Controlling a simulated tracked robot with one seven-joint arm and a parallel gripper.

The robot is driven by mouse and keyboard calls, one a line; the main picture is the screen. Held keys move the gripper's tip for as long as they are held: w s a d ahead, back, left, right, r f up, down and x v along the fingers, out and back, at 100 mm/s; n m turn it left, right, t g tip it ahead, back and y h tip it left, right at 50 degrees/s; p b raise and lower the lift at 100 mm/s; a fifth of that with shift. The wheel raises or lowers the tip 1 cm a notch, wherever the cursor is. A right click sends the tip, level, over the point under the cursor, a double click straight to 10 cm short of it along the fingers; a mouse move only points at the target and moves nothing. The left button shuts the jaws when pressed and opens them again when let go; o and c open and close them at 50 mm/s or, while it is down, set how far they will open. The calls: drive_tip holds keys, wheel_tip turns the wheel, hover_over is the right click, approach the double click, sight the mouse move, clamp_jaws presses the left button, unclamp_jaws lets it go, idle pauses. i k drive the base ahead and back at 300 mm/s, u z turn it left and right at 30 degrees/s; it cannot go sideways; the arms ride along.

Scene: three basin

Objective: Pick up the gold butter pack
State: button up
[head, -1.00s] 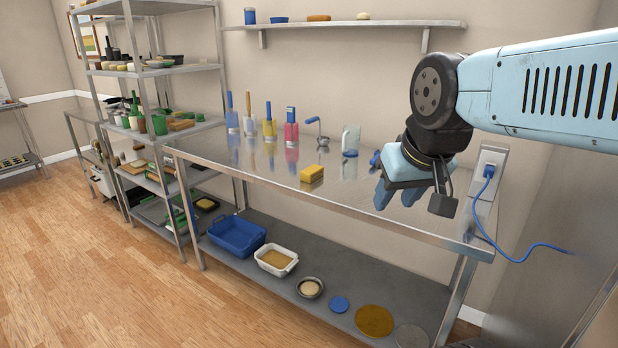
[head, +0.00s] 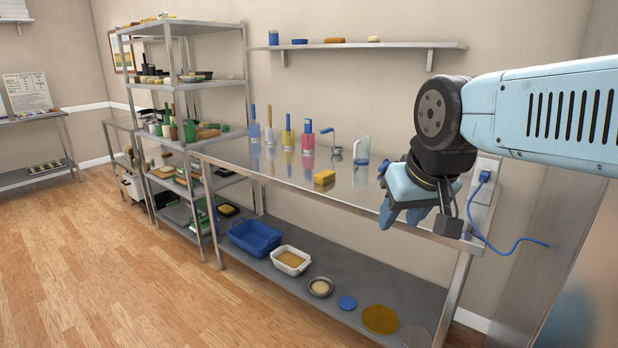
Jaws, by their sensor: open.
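The gold butter pack (head: 324,178), a small yellow-gold block, lies on the steel table (head: 290,172) near its front edge, in the middle of the head view. My gripper (head: 402,216) hangs to the right of the pack and apart from it, at the table's right end, with its blue fingers pointing down. The fingers are apart and nothing shows between them.
Behind the pack stand blue-handled tools (head: 289,140), a ladle (head: 333,142) and a clear jug (head: 361,150). The lower shelf holds a blue basin (head: 256,237) and a white basin (head: 290,260). A shelving rack (head: 190,84) stands left. The floor (head: 130,270) in front is clear.

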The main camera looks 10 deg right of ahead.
sight(326, 176)
drive_tip(key=u, duration=0.5)
drive_tip(key=i, duration=1.35)
drive_tip(key=u, duration=0.15)
